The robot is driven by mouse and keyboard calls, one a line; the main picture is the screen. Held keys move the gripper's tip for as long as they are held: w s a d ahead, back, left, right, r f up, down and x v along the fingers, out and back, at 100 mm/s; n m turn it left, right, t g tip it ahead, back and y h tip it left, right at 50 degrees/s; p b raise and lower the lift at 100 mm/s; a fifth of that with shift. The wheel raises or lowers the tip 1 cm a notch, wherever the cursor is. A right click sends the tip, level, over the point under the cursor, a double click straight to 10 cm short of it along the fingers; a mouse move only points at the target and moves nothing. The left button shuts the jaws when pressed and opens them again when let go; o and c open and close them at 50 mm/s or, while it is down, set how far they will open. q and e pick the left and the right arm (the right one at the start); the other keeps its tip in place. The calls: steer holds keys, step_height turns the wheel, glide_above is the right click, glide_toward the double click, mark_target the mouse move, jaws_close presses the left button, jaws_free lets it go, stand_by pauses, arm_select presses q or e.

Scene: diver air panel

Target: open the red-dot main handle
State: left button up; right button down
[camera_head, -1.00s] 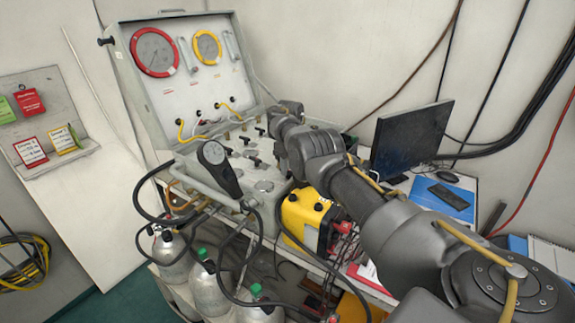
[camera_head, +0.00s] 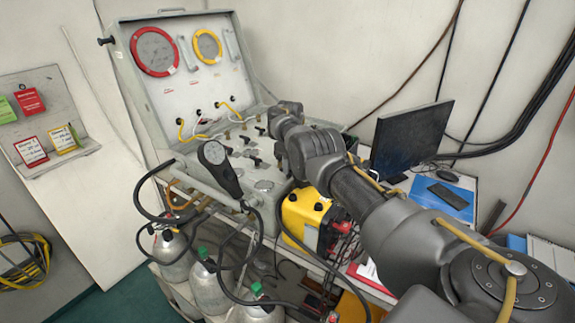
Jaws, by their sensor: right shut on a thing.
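The open grey air panel case (camera_head: 185,90) stands against the wall. Its lower face carries several small black valve handles (camera_head: 252,160); no red dot can be made out at this size. My right arm comes in from the right, and its gripper (camera_head: 278,124) is over the right rear part of that face. The gripper is shut on a handle there, but the fingertips and the handle are mostly hidden by my own wrist, so the handle's angle cannot be told. My left gripper is not in view.
The lid holds a red-ringed gauge (camera_head: 154,52) and a yellow-ringed gauge (camera_head: 207,46). A black handset (camera_head: 219,168) stands at the case's front. A yellow unit (camera_head: 304,219) sits below my forearm, with a monitor (camera_head: 411,138) to the right. Hoses and cylinders (camera_head: 210,292) crowd the front.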

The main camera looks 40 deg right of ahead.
steer(key=n+p, duration=0.2)
steer(key=n, duration=0.1)
steer(key=shift+r, duration=0.15)
steer(key=n+p, duration=0.2)
steer(key=n, duration=0.2)
steer(key=shift+a+n+p, duration=0.1)
steer(key=shift+n+p, duration=0.25)
steer(key=shift+n, duration=0.05)
steer(key=n+p, duration=0.2)
steer(key=n, duration=0.2)
steer(key=shift+s, duration=0.15)
steer(key=shift+a+n+h+p, duration=0.1)
steer(key=shift+n+h+p, duration=0.3)
steer(key=shift+n+p, duration=1.3)
steer(key=shift+n+b, duration=0.45)
steer(key=shift+n, duration=0.25)
steer(key=c, duration=1.5)
jaws_free()
steer(key=shift+o, duration=0.2)
